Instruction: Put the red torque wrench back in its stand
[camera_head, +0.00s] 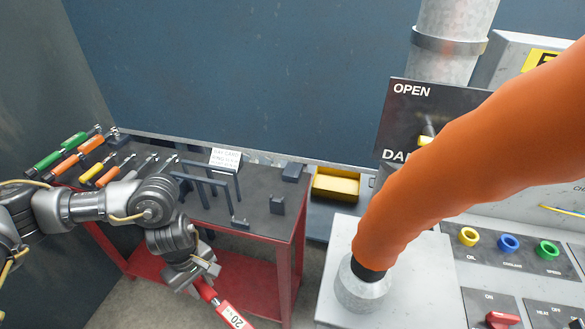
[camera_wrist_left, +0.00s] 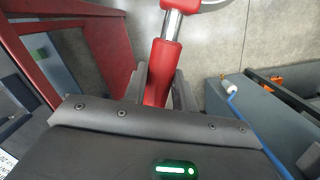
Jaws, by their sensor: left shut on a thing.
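The red torque wrench (camera_head: 228,313) is held in my left gripper (camera_head: 205,284), in front of and below the cart top. A white label with "20" shows on its red part, and its lower end runs out of the head view. In the left wrist view my left gripper (camera_wrist_left: 160,88) is shut around the red handle of the wrench (camera_wrist_left: 162,62), with a metal shaft beyond. Dark posts and frames (camera_head: 211,186) stand on the cart top; I cannot tell which of them is the wrench's stand. My right gripper is not in view.
The red cart (camera_head: 262,280) has a dark top with green, orange and yellow-handled tools (camera_head: 62,148) at its left. A thick orange hose (camera_head: 450,150) crosses the right side above a grey control panel (camera_head: 400,285). A yellow bin (camera_head: 336,185) sits behind the cart's right side.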

